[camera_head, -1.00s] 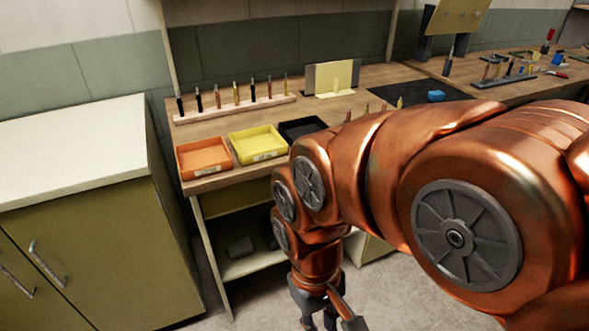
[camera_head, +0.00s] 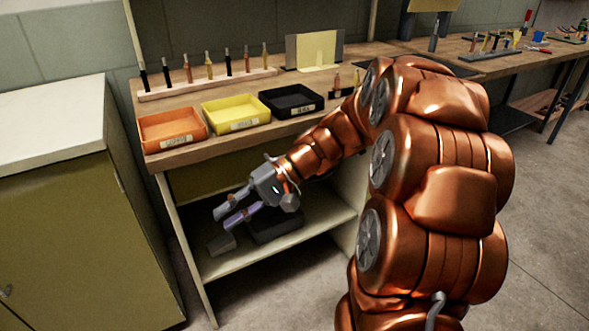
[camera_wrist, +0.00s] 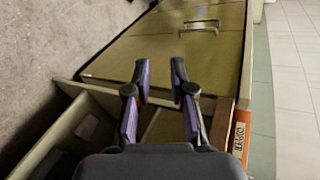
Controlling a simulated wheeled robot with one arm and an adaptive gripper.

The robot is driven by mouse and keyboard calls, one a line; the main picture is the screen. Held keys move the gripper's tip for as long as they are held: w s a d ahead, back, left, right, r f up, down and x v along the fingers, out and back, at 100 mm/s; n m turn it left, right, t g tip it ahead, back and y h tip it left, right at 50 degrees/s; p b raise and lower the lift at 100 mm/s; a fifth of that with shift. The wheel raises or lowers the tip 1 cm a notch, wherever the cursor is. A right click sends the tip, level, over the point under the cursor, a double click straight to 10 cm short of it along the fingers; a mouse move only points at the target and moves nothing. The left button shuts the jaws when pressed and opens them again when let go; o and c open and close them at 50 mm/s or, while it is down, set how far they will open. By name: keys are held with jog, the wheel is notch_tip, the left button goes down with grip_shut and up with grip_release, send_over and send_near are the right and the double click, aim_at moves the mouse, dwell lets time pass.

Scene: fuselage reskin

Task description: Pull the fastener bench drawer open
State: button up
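The fastener bench (camera_head: 160,158) stands at the left middle in the head view, with a wooden top. An olive panel under its top, apparently the drawer front (camera_head: 205,180), is partly behind my arm. I see no handle on it. In the wrist view, an olive surface (camera_wrist: 165,127) between my fingers may be the same panel. My gripper (camera_head: 222,217) is in front of the bench below the top, above the lower shelf in the picture. The wrist view shows my gripper (camera_wrist: 160,75) open, its fingers apart with nothing between the tips.
Orange (camera_head: 172,128), yellow (camera_head: 236,112) and black (camera_head: 291,101) trays sit along the bench's front edge. A white-topped olive cabinet (camera_head: 60,215) stands close on the left; its handle (camera_wrist: 200,27) shows in the wrist view. Dark boxes (camera_head: 275,227) lie on the lower shelf.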

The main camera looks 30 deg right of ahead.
jog(key=w+d+f+m+t+b, duration=0.1)
jog(key=w+d+t+b, duration=0.25)
jog(key=d, duration=0.65)
jog(key=w+d+f+m+t+b, duration=0.25)
jog(key=d+t, duration=0.25)
jog(key=d, duration=0.5)
jog(key=w+d+f+m+t+b, duration=0.1)
jog(key=w+d+t+b, duration=0.25)
jog(key=d, duration=0.65)
jog(key=shift+t, duration=0.4)
jog(key=shift+r+b+x, duration=0.1)
jog(key=shift+b+x, duration=0.15)
jog(key=shift+x, duration=1.55)
jog(key=shift+r+b+x, duration=0.15)
jog(key=shift+b+x, duration=0.05)
jog(key=shift+x, duration=1.6)
jog(key=shift+s+a, duration=0.15)
grip_shut()
